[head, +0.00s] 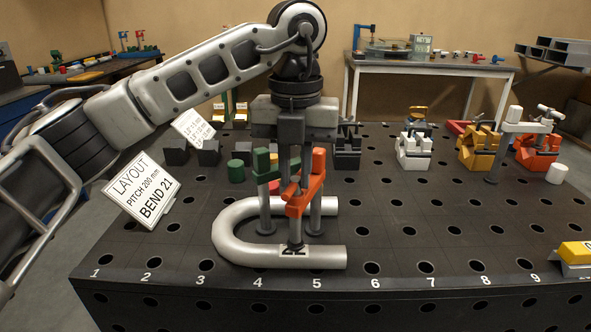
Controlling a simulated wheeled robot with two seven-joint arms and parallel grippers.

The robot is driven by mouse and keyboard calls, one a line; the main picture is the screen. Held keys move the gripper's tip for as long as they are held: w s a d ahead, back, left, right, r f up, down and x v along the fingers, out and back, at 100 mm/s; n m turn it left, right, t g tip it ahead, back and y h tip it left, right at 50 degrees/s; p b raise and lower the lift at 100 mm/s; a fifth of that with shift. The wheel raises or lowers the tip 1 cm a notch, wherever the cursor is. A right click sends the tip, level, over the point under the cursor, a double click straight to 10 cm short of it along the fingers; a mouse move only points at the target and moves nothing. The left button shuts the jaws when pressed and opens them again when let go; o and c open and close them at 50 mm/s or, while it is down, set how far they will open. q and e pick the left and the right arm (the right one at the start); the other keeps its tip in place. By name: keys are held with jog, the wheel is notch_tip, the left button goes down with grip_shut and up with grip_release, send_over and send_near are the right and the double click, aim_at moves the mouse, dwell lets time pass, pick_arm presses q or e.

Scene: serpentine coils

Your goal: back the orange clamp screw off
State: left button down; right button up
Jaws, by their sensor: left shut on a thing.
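A silver U-shaped pipe (229,234) lies on the black table, its bend to the left. An orange clamp (318,186) stands at the pipe, and its screw (295,229) comes down onto the pipe's near leg, by a black mark. A green clamp (262,162) stands just left of it, partly behind my fingers. My left gripper (292,184) points straight down over the orange clamp. It is shut on the top of the orange clamp screw, which the fingers largely hide. My right gripper does not show.
The perforated black table (420,292) has numbers along its front edge. A layout sign (142,190) stands at the left. White, yellow and orange vises (413,150) stand at the back right. A yellow-topped block (575,253) is at the right edge. The front right is mostly clear.

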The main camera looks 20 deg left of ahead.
pick_arm(q)
jog(key=n, duration=0.4)
jog(key=shift+n, duration=0.3)
jog(key=shift+r+n+b, duration=0.1)
jog(key=shift+n+b, duration=0.4)
jog(key=shift+n, duration=1.8)
jog(key=c, duration=1.4)
grip_release()
jog(key=shift+o, duration=0.2)
